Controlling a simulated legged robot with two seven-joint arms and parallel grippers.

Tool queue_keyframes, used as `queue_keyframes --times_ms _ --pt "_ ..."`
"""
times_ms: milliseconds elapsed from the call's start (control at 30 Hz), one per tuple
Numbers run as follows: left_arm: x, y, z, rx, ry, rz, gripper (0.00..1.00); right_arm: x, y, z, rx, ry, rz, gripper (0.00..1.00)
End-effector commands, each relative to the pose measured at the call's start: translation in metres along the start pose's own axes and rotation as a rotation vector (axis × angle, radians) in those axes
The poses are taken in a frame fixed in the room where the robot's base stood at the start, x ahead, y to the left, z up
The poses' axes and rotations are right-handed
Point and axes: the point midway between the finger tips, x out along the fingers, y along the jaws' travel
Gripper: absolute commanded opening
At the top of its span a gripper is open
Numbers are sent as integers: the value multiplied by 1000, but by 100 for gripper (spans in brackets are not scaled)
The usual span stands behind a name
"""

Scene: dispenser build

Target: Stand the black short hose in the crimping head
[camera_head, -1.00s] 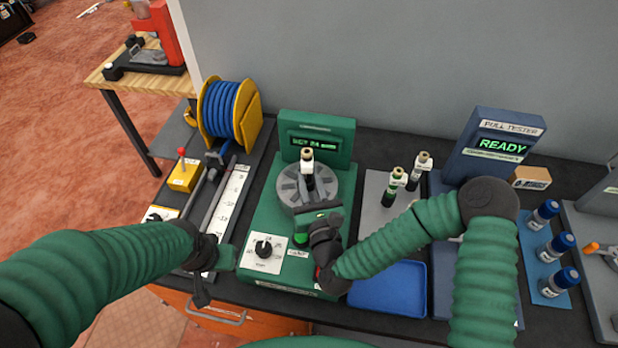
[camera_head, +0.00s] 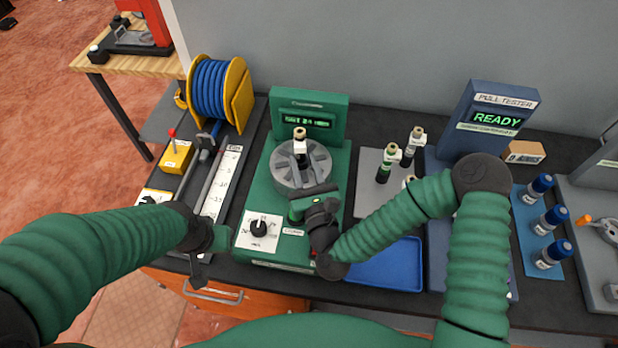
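A short black hose (camera_head: 300,152) with a brass-coloured tip and a white band stands upright in the round grey crimping head (camera_head: 317,176) of the green crimping machine (camera_head: 270,200). Its lower end is hidden inside the head. My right gripper (camera_head: 310,196) is at the front edge of the head, below the hose in the picture and apart from it. Its fingers are seen from above, and their opening does not show. My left gripper (camera_head: 205,248) is at the left of the machine, over the front end of the length scale, with its fingers unclear.
More short hoses (camera_head: 386,166) stand on a grey plate (camera_head: 368,185) to the right. A blue tray (camera_head: 385,265) lies partly under my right arm. The pull tester (camera_head: 495,120) reads READY. A blue hose reel (camera_head: 215,90) and a ruler (camera_head: 222,185) are at the left.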

Motion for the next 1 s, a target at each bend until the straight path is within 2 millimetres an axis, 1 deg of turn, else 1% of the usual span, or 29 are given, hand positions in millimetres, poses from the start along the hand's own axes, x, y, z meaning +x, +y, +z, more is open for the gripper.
queue_keyframes --times_ms 400,700,800,1000 --pt "6 0 1 0 0 0 0 -41 0 -1 2 1 1 31" --pt "5 0 1 0 0 0 0 -69 0 0 2 1 2 31" --pt "-10 0 -2 0 0 0 0 -75 -1 2 3 12 2 31" --pt "-28 0 -7 0 0 0 0 -90 -1 2 4 10 2 31"
